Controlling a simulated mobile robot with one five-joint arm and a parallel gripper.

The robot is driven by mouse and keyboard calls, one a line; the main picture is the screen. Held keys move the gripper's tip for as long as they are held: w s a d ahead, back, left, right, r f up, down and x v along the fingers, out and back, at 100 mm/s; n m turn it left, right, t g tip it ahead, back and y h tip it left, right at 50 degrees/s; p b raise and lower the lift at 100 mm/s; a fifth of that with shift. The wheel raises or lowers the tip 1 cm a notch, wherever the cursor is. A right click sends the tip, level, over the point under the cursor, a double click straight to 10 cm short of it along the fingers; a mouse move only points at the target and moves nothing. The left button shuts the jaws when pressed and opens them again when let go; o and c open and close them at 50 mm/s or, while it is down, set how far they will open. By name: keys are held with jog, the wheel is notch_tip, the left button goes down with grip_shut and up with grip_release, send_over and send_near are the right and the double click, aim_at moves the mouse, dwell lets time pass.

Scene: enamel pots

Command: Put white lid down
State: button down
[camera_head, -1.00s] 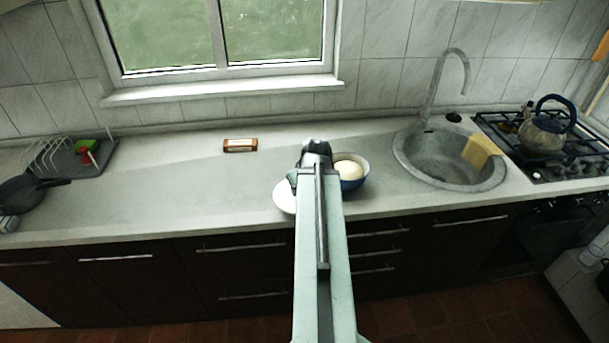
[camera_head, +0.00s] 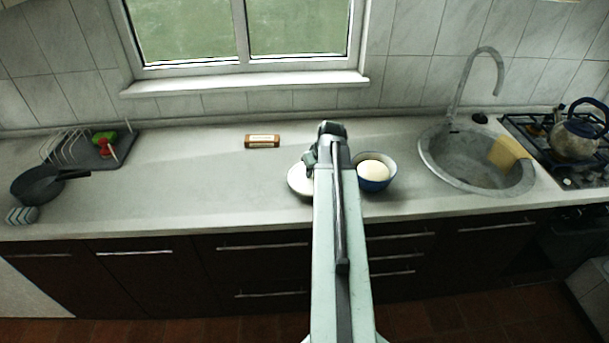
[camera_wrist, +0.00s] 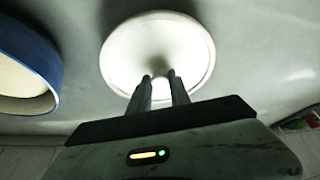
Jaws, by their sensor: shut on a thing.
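The white lid (camera_head: 299,180) is a round disc just left of the blue bowl, partly hidden by my arm in the head view. In the wrist view, the lid (camera_wrist: 125,55) shows whole, with a small knob at its middle. My gripper (camera_wrist: 162,82) has its two fingers close together on that knob. In the head view, my gripper's fingertips are hidden behind the arm. The lid is over the worktop (camera_head: 190,185); whether it touches the surface I cannot tell.
The blue bowl (camera_head: 374,184) with a pale round thing in it stands close right of the lid. A brown box (camera_head: 262,141) lies behind, to the left. The sink (camera_head: 440,181) is farther right. The worktop left of the lid is clear up to the black pan (camera_head: 38,186).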

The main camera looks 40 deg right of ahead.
aim_at(312, 177)
jog(key=shift+w+d+r, duration=0.1)
jog(key=shift+w+d, duration=0.05)
jog(key=shift+w, duration=0.05)
jog(key=b+x, duration=0.3)
jog(key=shift+s+f, duration=0.15)
jog(key=shift+f, duration=0.35)
jog(key=shift+s+f+b, duration=0.2)
jog(key=shift+s+b, duration=0.05)
jog(key=shift+b, duration=0.3)
jog(key=shift+w+r, duration=0.15)
jog(key=shift+w, duration=0.15)
jog(key=c, duration=1.2)
grip_release()
